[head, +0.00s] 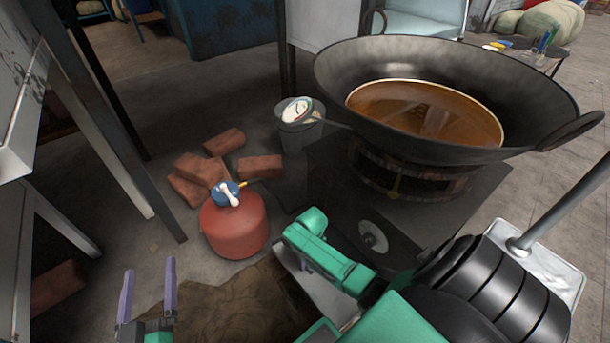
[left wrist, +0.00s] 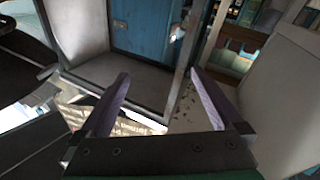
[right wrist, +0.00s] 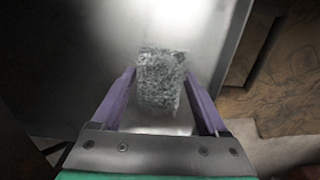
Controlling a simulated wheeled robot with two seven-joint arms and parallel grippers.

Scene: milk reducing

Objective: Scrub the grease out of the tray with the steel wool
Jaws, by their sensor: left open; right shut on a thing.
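In the right wrist view, a grey, rough-textured block of steel wool (right wrist: 160,82) sits between the fingers of my right gripper (right wrist: 160,76), which is shut on it. Beyond it is the pale metal tray (right wrist: 205,30), with a straight edge on the right. I cannot tell whether the wool touches the tray.
A large wok (head: 345,72) of brown liquid stands on a burner at upper right. A red gas cylinder (head: 235,225) stands in the middle, with loose bricks (head: 198,172) behind it and a bucket (head: 298,137) beyond. Metal table legs (head: 105,135) stand at left.

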